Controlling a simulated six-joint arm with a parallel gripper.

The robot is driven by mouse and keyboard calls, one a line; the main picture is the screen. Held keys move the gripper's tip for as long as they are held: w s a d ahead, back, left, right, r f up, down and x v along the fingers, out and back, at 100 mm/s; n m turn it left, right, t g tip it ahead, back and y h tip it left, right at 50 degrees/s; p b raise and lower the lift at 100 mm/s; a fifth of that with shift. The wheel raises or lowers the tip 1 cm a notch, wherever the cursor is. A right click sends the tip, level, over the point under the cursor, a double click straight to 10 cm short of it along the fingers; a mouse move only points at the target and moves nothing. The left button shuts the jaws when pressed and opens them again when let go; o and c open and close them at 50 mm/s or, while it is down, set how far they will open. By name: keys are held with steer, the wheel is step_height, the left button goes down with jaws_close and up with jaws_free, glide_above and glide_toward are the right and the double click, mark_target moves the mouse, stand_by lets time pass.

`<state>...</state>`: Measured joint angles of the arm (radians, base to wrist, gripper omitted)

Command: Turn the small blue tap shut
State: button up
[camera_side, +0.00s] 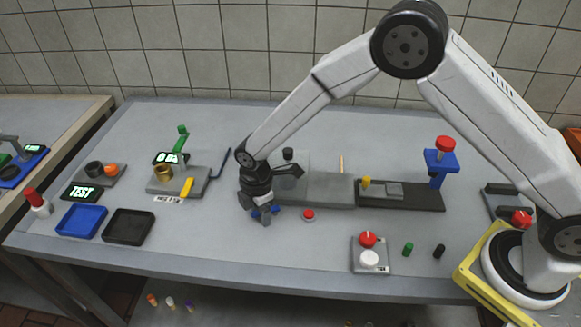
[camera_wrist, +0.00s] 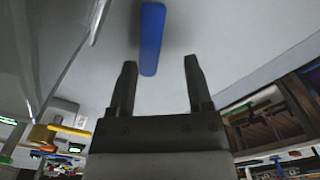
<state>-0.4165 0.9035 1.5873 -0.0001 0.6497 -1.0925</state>
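The small blue tap shows in the wrist view as a blue bar-shaped handle (camera_wrist: 152,38), a little beyond my fingertips and left of the middle of the gap between them. The fingers hide most of the tap there. I cannot tell whether they touch it.
A red button (camera_side: 309,214) sits just right of my gripper. A grey block (camera_side: 320,188) stands behind it.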

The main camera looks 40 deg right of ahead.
steer(key=s+n, duration=0.1)
steer(key=n, duration=0.1)
steer(key=shift+n, duration=0.4)
steer(key=shift+s+r+n, duration=0.1)
steer(key=shift+r+n, duration=0.05)
steer(key=shift+n, duration=0.15)
steer(key=s+d+r+n, duration=0.2)
steer(key=d+r+n, duration=0.1)
steer(key=r, duration=0.5)
steer(key=shift+s+d+r+n, duration=0.2)
steer(key=shift+s+n, duration=0.1)
steer(key=shift+n, duration=0.2)
steer(key=shift+a, duration=0.1)
steer(key=w+a+m, duration=0.1)
steer(key=m, duration=0.1)
steer(key=w+a+m, duration=0.1)
steer(key=m, duration=0.1)
steer(key=w+a+f+m, duration=0.1)
steer(key=m, duration=0.1)
steer(key=shift+w+a, duration=0.15)
steer(key=shift+w, duration=0.05)
